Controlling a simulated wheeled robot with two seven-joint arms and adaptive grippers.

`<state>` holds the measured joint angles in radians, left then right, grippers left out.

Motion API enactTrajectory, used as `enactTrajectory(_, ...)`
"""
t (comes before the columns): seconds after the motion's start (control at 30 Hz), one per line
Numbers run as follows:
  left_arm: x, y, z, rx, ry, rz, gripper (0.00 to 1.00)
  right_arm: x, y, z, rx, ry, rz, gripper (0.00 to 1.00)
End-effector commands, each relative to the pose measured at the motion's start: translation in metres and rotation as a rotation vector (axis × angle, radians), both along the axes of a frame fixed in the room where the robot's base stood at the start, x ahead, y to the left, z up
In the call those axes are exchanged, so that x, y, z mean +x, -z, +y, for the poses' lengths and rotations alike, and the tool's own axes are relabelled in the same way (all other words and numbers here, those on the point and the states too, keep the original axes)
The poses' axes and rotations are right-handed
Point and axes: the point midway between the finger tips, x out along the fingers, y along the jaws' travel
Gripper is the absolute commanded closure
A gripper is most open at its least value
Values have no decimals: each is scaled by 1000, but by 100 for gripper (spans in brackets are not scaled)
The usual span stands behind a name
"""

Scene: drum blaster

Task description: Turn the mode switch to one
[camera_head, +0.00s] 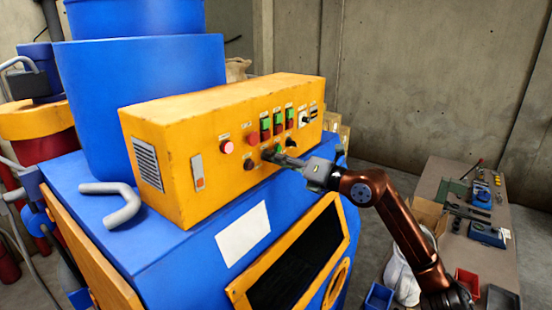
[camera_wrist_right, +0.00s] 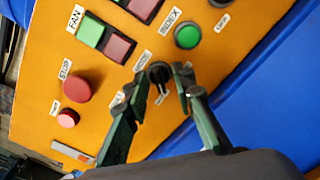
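The black rotary knob (camera_wrist_right: 160,72) sits on the yellow control panel, with a pale mark on its lower side in the right wrist view. In the head view, my right gripper (camera_head: 266,156) is at the lower front of the yellow control box (camera_head: 220,100) and hides the knob. My left gripper is not in view.
The round green INDEX button (camera_wrist_right: 187,35) is close to the right finger. The red STOP button (camera_wrist_right: 77,88) and the FAN buttons (camera_wrist_right: 90,32) are left of and above the fingers. The blue machine body (camera_head: 110,235) is below the box. A side table (camera_head: 455,255) stands at right.

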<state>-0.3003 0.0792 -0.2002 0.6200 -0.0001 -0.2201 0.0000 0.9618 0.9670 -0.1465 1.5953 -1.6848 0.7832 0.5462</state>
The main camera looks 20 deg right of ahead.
Motion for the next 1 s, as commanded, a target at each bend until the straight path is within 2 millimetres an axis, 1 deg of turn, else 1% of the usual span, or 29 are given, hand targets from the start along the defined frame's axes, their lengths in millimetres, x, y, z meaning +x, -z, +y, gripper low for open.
enactTrajectory(0.03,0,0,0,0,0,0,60,0,0,0,0,0,0,81)
enactTrajectory(0.07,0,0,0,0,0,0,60,0,0,0,0,0,0,83)
enactTrajectory(0.3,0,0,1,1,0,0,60,0,0,0,0,0,0,100)
enactTrajectory(0.77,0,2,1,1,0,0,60,0,1,0,-9,1,-6,100)
enactTrajectory(1.0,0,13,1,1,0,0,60,0,2,0,-80,1,-63,100)
